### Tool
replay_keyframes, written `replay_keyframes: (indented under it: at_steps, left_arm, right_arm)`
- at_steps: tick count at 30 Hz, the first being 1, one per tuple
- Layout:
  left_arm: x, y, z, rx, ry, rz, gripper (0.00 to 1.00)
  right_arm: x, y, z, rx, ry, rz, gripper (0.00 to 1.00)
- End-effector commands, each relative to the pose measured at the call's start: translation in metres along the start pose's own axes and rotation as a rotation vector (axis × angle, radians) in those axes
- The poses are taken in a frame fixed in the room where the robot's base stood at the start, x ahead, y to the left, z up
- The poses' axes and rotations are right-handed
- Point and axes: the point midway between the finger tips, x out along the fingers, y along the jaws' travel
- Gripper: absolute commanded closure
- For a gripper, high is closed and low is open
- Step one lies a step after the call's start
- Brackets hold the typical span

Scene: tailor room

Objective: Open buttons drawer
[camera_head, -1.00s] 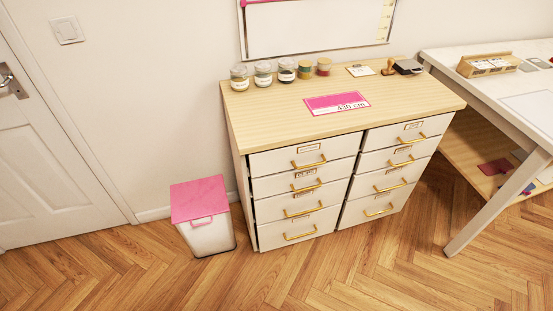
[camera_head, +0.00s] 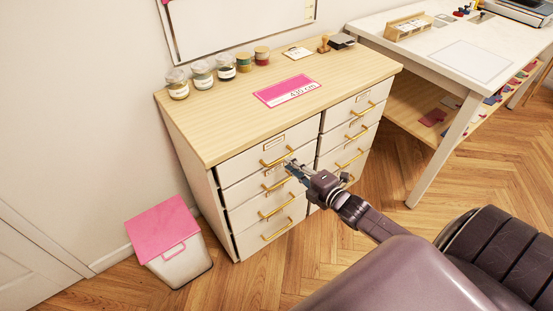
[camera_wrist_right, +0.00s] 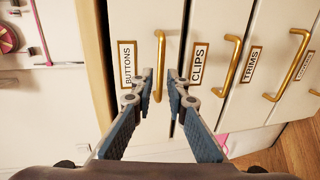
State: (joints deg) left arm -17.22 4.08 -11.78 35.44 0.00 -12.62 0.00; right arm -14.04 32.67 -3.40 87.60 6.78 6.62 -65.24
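The buttons drawer (camera_head: 243,168) is the top drawer in the left column of the cabinet and looks shut. In the right wrist view its label reads BUTTONS (camera_wrist_right: 127,64), with a gold bar handle (camera_wrist_right: 160,45) beside it. My right gripper (camera_head: 290,166) is just in front of the left column, by the top handle (camera_head: 278,157). In the wrist view the right gripper (camera_wrist_right: 161,76) is open, its fingertips on either side of the handle. I cannot tell whether they touch it. My left gripper is not in view.
The clips drawer (camera_wrist_right: 212,40) is directly below, with its own gold handle (camera_wrist_right: 228,70). A pink-lidded bin (camera_head: 163,232) is at left, a white table (camera_head: 440,45) at right.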

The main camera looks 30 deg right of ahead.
Motion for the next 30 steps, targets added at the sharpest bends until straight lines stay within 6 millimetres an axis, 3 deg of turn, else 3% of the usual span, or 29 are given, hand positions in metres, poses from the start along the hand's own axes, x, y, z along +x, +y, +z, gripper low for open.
replay_keyframes:
  at_steps: [6, 12, 24, 28, 30]
  left_arm:
    - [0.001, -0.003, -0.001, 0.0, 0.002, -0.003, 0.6]
    - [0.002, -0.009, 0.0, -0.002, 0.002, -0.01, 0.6]
    - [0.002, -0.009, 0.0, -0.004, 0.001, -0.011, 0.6]
    - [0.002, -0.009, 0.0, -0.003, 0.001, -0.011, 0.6]
    - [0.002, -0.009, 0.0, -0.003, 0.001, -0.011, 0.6]
  right_arm:
    - [0.031, 0.001, 0.0, 0.002, -0.001, 0.001, 0.86]
    - [0.048, -0.001, 0.0, 0.002, -0.001, -0.001, 0.86]
    - [0.053, -0.001, 0.0, 0.003, -0.001, -0.001, 0.86]
    - [0.053, -0.001, 0.0, 0.003, -0.001, -0.001, 1.0]
    - [0.053, -0.001, 0.0, 0.003, -0.001, -0.001, 1.0]
